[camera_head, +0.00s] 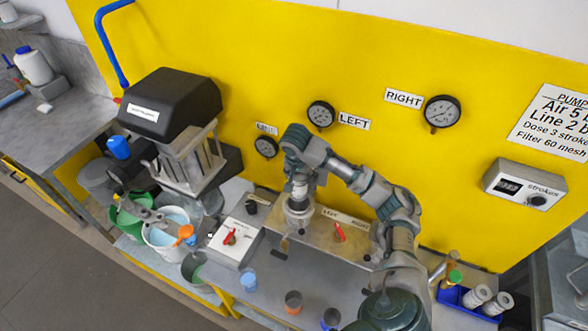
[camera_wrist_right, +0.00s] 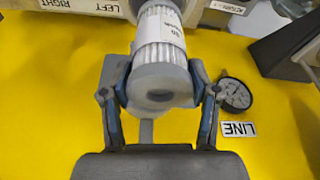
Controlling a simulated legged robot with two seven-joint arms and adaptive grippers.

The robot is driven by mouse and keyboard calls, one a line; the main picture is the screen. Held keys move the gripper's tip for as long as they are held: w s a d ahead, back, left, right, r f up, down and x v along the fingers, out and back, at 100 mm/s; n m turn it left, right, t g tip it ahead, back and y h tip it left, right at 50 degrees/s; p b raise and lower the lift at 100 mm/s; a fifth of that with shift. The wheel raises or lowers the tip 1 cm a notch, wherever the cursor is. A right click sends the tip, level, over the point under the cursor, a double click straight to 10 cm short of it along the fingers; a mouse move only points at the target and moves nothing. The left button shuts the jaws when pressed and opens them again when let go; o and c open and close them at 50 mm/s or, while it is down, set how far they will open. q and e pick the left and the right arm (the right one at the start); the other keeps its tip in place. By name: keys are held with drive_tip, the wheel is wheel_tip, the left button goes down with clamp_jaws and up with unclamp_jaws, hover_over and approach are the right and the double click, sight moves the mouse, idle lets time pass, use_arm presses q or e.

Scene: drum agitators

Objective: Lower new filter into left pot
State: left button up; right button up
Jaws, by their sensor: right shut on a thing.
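My right gripper (camera_head: 301,172) points down over the metal panel box with the LEFT and RIGHT labels. It is shut on the white filter (camera_head: 300,190). In the right wrist view the pleated, labelled filter (camera_wrist_right: 160,40) has its grey end cap between the fingers (camera_wrist_right: 160,92). A clear, cup-like pot (camera_head: 298,214) is directly under the filter at the left end of the box. The filter's lower end is at or inside its rim; I cannot tell how deep. My left gripper does not show.
A red-handled valve (camera_head: 339,233) is on the box, and a white switch box (camera_head: 233,240) is to its left. A blue bin (camera_head: 455,297) with white cylinders is at the right. Small cups (camera_head: 293,302) stand in front. A black-topped machine (camera_head: 170,102) and buckets are at the left.

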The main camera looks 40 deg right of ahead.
sight(299, 184)
drive_tip(key=shift+s+a+f, duration=0.4)
drive_tip(key=shift+s+f, duration=0.25)
drive_tip(key=shift+f, duration=0.2)
drive_tip(key=shift+w+a+f+b, duration=0.1)
drive_tip(key=shift+f+b, duration=0.3)
drive_tip(key=shift+f, duration=0.15)
drive_tip(key=b+x, duration=0.4)
drive_tip(key=shift+a, duration=0.1)
drive_tip(key=shift+f+b, duration=0.35)
drive_tip(key=shift+b, duration=0.1)
drive_tip(key=shift+s+f+p, duration=0.15)
drive_tip(key=shift+s+p, duration=0.05)
drive_tip(key=shift+p, duration=0.25)
drive_tip(key=shift+w+f, duration=0.1)
drive_tip(key=shift+f, duration=0.45)
drive_tip(key=shift+a+f+p, duration=0.2)
drive_tip(key=shift+f+p, duration=0.1)
drive_tip(key=shift+f, duration=0.05)
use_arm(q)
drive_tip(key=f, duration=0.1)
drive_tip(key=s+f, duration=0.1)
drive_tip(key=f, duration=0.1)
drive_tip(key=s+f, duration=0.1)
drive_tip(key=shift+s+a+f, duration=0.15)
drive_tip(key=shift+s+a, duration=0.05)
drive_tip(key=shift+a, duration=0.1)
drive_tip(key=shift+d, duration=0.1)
use_arm(e)
drive_tip(key=shift+d+f, duration=0.2)
